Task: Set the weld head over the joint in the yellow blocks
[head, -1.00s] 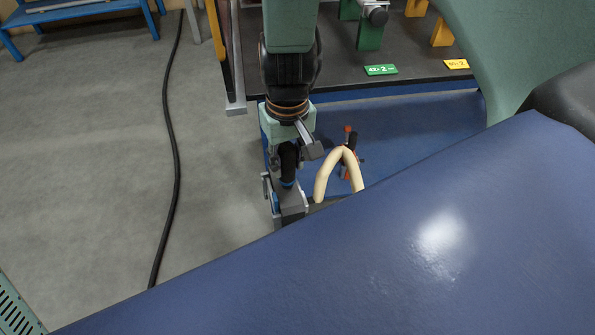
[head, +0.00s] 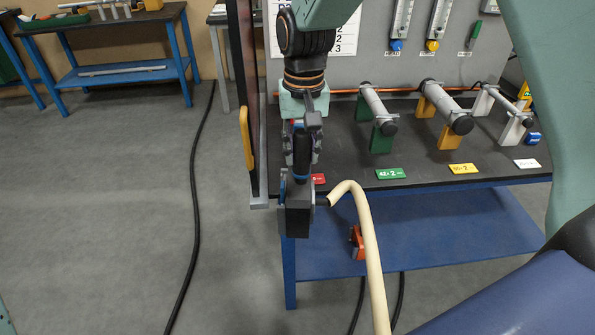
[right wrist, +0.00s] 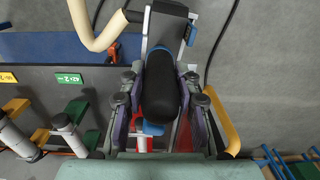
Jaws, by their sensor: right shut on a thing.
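My right gripper (head: 301,150) is shut on the black handle of the weld head (head: 298,215). The weld head is dark grey, hangs below the gripper, and has a cream hose (head: 372,240) coming off its right side. In the right wrist view the handle (right wrist: 160,92) lies between the fingers, with the grey head (right wrist: 167,25) beyond it. The yellow blocks (head: 450,134) stand on the bench to the right, holding a grey tube (head: 445,105). The weld head is apart from them, left of them and lower in the picture. My left gripper is out of view.
The dark bench top (head: 345,150) also carries green blocks (head: 383,137) and white blocks (head: 513,130) with tubes. A dark upright panel with a yellow handle (head: 246,138) stands just left of my gripper. A blue shelf (head: 450,232) lies below. A red item (head: 357,242) sits there.

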